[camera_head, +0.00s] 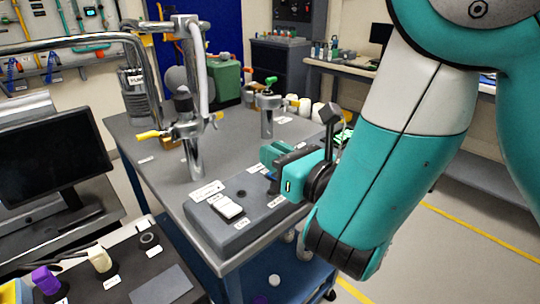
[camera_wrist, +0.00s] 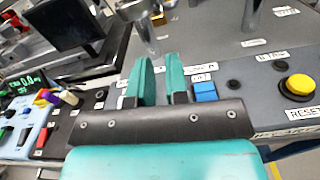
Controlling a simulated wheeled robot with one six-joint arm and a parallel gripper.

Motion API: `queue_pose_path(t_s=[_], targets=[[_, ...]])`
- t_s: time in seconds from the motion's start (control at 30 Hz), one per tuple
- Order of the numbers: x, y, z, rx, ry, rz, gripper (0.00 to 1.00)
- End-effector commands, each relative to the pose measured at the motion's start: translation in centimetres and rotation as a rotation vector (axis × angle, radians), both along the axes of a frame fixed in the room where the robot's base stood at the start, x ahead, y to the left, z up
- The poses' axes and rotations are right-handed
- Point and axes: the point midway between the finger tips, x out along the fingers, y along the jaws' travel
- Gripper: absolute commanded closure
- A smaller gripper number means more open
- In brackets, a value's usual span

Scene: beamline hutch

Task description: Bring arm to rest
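My teal and white arm comes down from the upper right in the head view. My gripper (camera_head: 268,160) is above the right side of a grey control box (camera_head: 238,228) on the table. In the wrist view my gripper (camera_wrist: 161,80) shows two teal fingers with a gap between them and nothing held. A blue button (camera_wrist: 205,91) and a yellow button (camera_wrist: 298,87) with a RESET label are to the right of the fingers. A white switch (camera_head: 228,207) sits on the box in the head view. Whether the fingers touch the box cannot be told.
The grey table (camera_head: 160,178) carries metal posts with a yellow-handled valve (camera_head: 148,135) and a green-handled valve (camera_head: 271,81). A monitor (camera_head: 45,155) and a black panel with coloured knobs (camera_head: 110,282) are at left. Floor is open at right.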

Motion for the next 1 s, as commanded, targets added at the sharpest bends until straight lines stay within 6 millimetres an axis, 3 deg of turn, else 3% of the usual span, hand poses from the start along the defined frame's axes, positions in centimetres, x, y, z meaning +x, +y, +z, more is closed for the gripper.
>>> queue_pose_path(t_s=[0.17, 0.27, 0.33, 0.4, 0.47, 0.57, 0.7, 0.87, 0.9, 1.0], targets=[[1.2, -1.7, 1.1, 0.089, 0.070, -0.085, 0.85], [3.2, -5.6, 2.7, 0.313, 0.242, -0.276, 0.85], [4.3, -9.3, 3.3, 0.550, 0.419, -0.456, 0.85], [4.5, -12.6, 3.4, 0.819, 0.622, -0.641, 0.85], [3.8, -14.8, 2.9, 1.043, 0.797, -0.791, 0.85], [1.1, -16.4, 2.4, 1.379, 1.087, -1.024, 0.85], [-4.9, -15.8, 3.2, 1.725, 1.483, -1.345, 0.85], [-12.6, -13.9, 6.4, 1.849, 1.821, -1.707, 0.85], [-14.3, -13.7, 7.2, -1.803, -1.830, 1.747, 0.85], [-17.6, -13.4, 8.8, -1.646, -1.770, 1.768, 0.85]])
